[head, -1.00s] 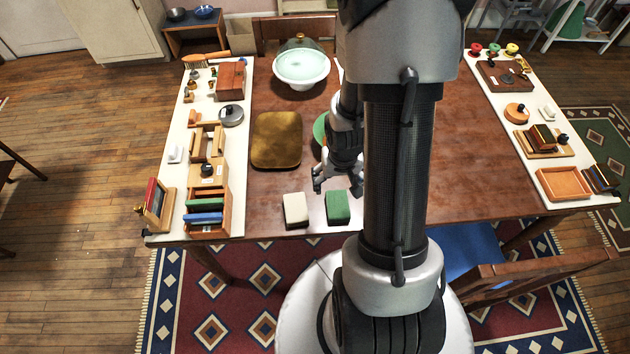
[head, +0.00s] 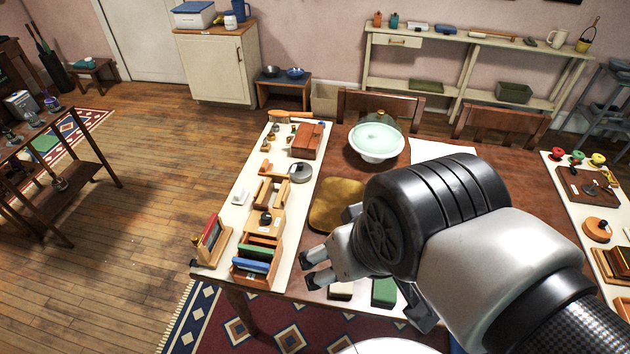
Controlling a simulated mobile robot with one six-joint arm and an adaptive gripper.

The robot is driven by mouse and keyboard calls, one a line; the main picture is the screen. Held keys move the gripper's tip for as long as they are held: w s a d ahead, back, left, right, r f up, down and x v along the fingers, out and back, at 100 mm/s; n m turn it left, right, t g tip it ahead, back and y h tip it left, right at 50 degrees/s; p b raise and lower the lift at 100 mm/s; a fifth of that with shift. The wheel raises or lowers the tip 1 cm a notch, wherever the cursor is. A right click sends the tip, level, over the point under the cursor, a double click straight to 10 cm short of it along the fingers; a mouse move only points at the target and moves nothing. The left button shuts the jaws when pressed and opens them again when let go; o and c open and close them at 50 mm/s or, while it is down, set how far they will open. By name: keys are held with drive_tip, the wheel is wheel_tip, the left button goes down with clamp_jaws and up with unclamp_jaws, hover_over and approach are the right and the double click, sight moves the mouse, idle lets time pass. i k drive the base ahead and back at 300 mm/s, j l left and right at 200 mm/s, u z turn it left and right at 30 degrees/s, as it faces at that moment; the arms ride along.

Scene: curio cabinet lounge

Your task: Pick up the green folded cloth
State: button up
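A green folded cloth (head: 384,292) lies near the front edge of the brown table, on a white surface. My arm partly hides it in the head view. A cream folded block or cloth (head: 340,291) lies just left of it and is also partly covered. My gripper (head: 307,271) is left of both, seemingly above the table's front-left part. Its two fingers are apart with nothing between them. It does not appear to touch the green cloth.
A wooden rack with green and blue items (head: 258,258) stands left of my gripper. A cream side strip (head: 238,215) with small objects runs along the table's left side.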

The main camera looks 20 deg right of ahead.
sight(385, 293)
drive_tip(key=z, duration=1.05)
